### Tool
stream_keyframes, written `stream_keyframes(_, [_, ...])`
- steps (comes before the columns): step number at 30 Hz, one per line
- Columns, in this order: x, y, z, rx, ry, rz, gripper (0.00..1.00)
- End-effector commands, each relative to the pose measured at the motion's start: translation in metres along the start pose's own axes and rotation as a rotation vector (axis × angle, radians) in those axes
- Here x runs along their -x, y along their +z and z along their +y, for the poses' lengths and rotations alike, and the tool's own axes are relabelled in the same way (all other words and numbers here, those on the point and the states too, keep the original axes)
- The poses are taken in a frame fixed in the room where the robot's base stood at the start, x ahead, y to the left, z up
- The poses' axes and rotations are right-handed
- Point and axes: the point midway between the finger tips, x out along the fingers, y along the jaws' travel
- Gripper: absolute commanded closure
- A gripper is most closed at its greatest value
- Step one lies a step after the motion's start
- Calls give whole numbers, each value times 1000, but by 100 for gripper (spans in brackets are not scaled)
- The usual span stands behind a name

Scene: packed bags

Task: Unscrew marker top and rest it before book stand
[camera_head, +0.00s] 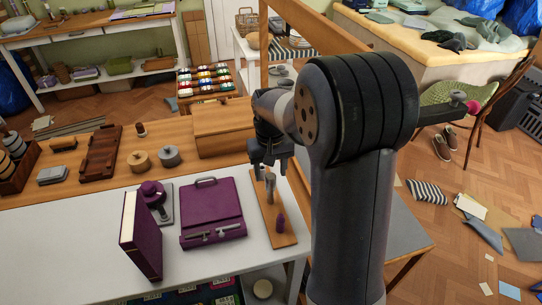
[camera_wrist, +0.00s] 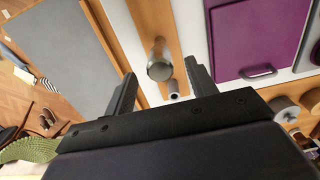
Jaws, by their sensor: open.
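A wooden board (camera_head: 287,238) lies at the right end of the white table. On it stand a grey upright cylinder (camera_head: 270,188), which looks like the marker, and a small purple piece (camera_head: 280,223). My gripper (camera_head: 269,168) is open and empty above the far end of the board. In the wrist view, a grey-ended cylinder (camera_wrist: 160,62) shows between the open fingers of my gripper (camera_wrist: 161,72), apart from both. I cannot make out a seam for its top. A purple book (camera_head: 142,238) stands upright at the left, by a dark grey stand-like piece (camera_head: 165,213).
A purple case (camera_head: 212,205) with a handle lies between the book and the board. A wooden box (camera_head: 222,127), grey and wooden round pieces (camera_head: 169,156) and a brown tray (camera_head: 100,152) stand behind. White table is bare in front of the case.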

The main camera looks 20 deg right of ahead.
Motion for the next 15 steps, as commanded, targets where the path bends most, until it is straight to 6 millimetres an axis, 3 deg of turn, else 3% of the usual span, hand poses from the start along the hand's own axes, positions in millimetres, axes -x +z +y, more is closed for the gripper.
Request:
stream_keyframes(6, [-24,0,0,0,0,-1,46])
stream_keyframes(15, [-30,0,0,0,0,0,46])
